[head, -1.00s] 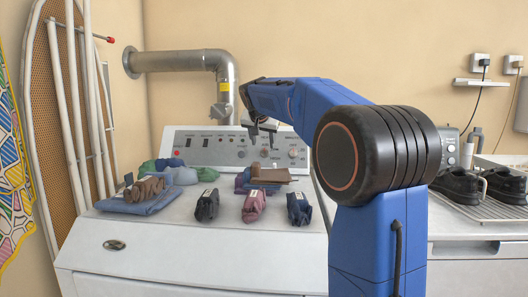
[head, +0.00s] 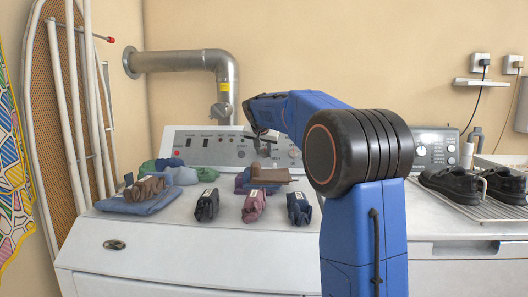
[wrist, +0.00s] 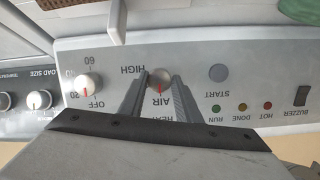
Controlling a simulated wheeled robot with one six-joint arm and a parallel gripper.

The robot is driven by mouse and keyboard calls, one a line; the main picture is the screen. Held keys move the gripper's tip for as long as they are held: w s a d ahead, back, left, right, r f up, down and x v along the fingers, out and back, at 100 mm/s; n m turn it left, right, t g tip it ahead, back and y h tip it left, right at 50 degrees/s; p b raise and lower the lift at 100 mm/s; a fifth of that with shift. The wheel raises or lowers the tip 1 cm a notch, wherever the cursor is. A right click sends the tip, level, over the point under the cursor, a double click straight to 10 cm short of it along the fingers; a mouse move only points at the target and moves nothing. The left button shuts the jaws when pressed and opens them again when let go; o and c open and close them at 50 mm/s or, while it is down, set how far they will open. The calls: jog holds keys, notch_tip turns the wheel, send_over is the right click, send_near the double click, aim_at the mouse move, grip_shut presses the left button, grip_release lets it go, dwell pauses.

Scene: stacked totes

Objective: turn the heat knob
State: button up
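The fingers look open, with slim gaps to the knob; contact is hard to tell. In the head view my gripper (head: 264,138) is in front of the control panel (head: 205,146) and hides part of it.
A timer knob (wrist: 88,83), a START button (wrist: 218,72) and several lamps flank the heat knob. Below the panel, a brown wallet-like item (head: 270,174) lies on folded cloth, near a maroon bundle (head: 254,205). Black shoes (head: 455,184) stand on a rack at right.

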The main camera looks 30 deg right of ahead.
jog(key=shift+m, duration=0.3)
jog(key=shift+c, duration=0.4)
jog(key=m+t+y, duration=0.1)
jog(key=m, duration=0.3)
jog(key=shift+s+d+m, duration=0.1)
jog(key=shift+m, duration=0.3)
jog(key=m+t, duration=0.1)
jog(key=m, duration=0.3)
jog(key=shift+s+f+m+y, duration=0.1)
jog(key=shift+f+m+y, duration=0.05)
jog(key=shift+m+y, duration=0.25)
jog(key=o, duration=1.1)
jog(key=shift+c, duration=0.2)
